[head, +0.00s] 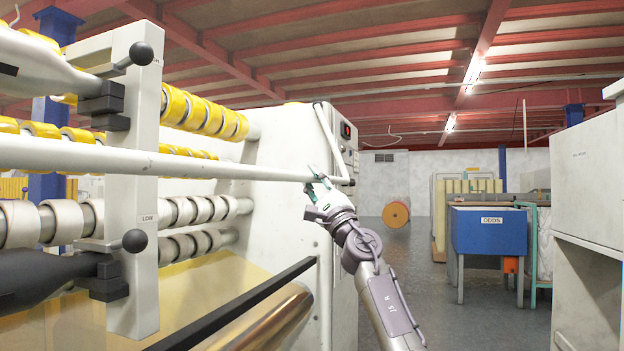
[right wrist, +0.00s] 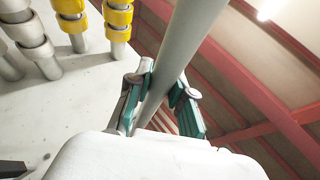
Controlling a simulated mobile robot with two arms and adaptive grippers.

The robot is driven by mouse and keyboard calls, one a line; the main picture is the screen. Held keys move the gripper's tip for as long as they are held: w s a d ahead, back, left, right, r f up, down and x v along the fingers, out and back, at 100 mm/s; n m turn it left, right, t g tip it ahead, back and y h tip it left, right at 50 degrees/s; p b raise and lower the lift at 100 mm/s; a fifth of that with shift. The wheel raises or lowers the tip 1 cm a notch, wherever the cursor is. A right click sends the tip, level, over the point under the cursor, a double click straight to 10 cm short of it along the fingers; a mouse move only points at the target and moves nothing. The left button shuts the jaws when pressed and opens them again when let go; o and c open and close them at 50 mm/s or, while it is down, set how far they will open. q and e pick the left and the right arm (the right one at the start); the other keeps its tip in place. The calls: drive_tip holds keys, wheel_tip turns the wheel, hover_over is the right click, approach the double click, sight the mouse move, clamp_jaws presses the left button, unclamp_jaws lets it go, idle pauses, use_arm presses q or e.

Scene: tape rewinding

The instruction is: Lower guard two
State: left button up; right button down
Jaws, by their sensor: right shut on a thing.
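The guard's long pale tube (head: 180,162) runs nearly level across the front of the rewinding machine. At its right end it meets a bent side arm (head: 329,133) that rises to the top of the machine's end housing. My right gripper (head: 316,184) is at the tube near that right end. In the right wrist view the green-padded fingers (right wrist: 163,82) lie on either side of the grey tube (right wrist: 188,38) and are shut on it. I cannot tell which number this guard carries. My left gripper is not in view.
Yellow tape rolls (head: 200,112) and pale cores (head: 190,210) sit on bars behind the tube. A post labelled LOW (head: 146,200) with black knobs stands at left. A black bar (head: 235,305) slants below. A blue ODDS bin (head: 490,235) stands right; the aisle floor is clear.

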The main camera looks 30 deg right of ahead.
drive_tip(key=c, duration=1)
unclamp_jaws()
drive_tip(key=shift+w+a+f, duration=0.25)
drive_tip(key=shift+w+f, duration=0.05)
drive_tip(key=shift+r, duration=0.1)
drive_tip(key=shift+s, duration=0.1)
drive_tip(key=shift+s+d+f, duration=0.2)
drive_tip(key=shift+s+f, duration=0.1)
drive_tip(key=v, duration=1.1)
drive_tip(key=shift+s, duration=0.1)
